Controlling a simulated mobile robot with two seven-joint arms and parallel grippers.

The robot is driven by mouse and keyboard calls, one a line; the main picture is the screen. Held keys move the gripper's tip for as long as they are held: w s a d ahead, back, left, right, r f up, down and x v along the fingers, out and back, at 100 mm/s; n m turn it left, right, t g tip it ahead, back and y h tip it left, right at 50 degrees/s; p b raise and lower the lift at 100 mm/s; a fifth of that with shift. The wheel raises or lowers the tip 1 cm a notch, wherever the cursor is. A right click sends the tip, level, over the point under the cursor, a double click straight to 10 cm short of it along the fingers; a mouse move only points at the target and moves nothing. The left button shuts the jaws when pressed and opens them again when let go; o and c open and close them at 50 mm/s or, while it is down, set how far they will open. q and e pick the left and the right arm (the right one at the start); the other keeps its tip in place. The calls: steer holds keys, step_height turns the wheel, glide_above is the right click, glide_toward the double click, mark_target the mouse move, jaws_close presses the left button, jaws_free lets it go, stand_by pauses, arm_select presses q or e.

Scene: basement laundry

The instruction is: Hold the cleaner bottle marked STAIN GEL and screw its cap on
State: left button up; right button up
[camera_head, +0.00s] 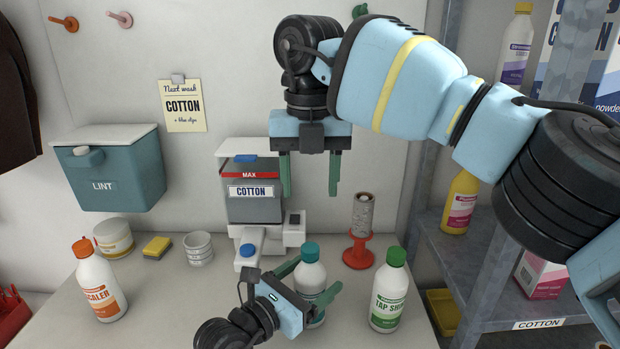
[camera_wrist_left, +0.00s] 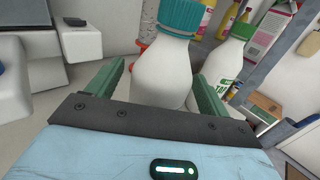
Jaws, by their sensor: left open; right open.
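A white bottle (camera_head: 312,280) with a teal cap (camera_head: 310,251) stands upright on the countertop. Its label is mostly hidden, and I cannot read STAIN GEL on it. The cap sits on its neck; I cannot tell how tightly. My left gripper (camera_head: 317,275) is open, with one finger on each side of the bottle's body. The left wrist view shows the bottle (camera_wrist_left: 162,72) between the two green fingers, its cap (camera_wrist_left: 182,17) above them. My right gripper (camera_head: 310,192) is open and empty, pointing down, above the teal cap and apart from it.
A green-capped TAP SHINE bottle (camera_head: 388,292) stands close to the right. A red stand with a grey roll (camera_head: 361,232) and a COTTON dispenser (camera_head: 252,190) are behind. An orange-capped bottle (camera_head: 98,284) stands left. A metal shelf (camera_head: 463,262) borders the right.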

mark_target(298, 288)
arm_select(q)
steer(key=shift+a, duration=0.1)
steer(key=v, duration=0.7)
steer(key=shift+s+a, duration=0.2)
steer(key=shift+s, duration=0.1)
